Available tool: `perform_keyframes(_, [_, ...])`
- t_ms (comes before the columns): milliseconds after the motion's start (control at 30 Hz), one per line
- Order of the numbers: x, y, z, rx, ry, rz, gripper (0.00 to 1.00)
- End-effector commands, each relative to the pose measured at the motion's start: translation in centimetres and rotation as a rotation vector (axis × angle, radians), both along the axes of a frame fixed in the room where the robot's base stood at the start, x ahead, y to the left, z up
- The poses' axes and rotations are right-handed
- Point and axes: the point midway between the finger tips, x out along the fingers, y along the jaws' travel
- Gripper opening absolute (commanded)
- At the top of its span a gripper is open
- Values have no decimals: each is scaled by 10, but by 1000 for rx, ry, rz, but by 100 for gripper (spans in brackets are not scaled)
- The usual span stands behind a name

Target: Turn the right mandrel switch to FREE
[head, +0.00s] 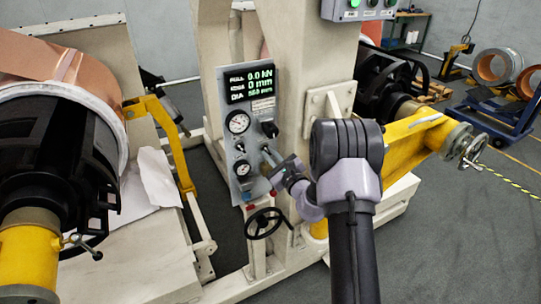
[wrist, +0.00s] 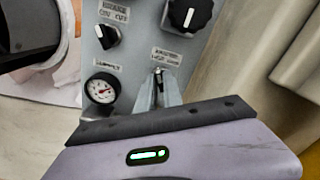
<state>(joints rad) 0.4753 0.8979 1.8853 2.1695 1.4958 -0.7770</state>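A grey control panel (head: 241,183) stands upright on the machine's cream post. In the wrist view, a small switch (wrist: 158,72) sits low on the panel, under a small label too blurred to read fully. My gripper (head: 268,161) reaches the panel's lower right side. In the wrist view, the tips of my gripper (wrist: 159,82) are close together at this switch, one on each side. They hide most of it, and I cannot tell whether they press on it. Another black switch (wrist: 107,36) with a white pointer is at the upper left.
A large black knob (wrist: 190,14) is just above my fingers, and a pressure gauge (wrist: 102,88) is to their left. A black handwheel (head: 265,223) is below the panel. A copper foil roll (head: 65,65) fills the left. A yellow arm (head: 415,140) extends right.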

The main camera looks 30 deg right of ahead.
Motion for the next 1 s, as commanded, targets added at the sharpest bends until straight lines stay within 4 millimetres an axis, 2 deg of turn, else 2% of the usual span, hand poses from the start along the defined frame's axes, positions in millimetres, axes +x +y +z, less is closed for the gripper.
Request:
perform_keyframes(333, [0,0,0,5,0,0,0])
perform_keyframes(533, [0,0,1,64,4,0,0])
perform_keyframes(1000, [0,-2,3,458,17,-1,0])
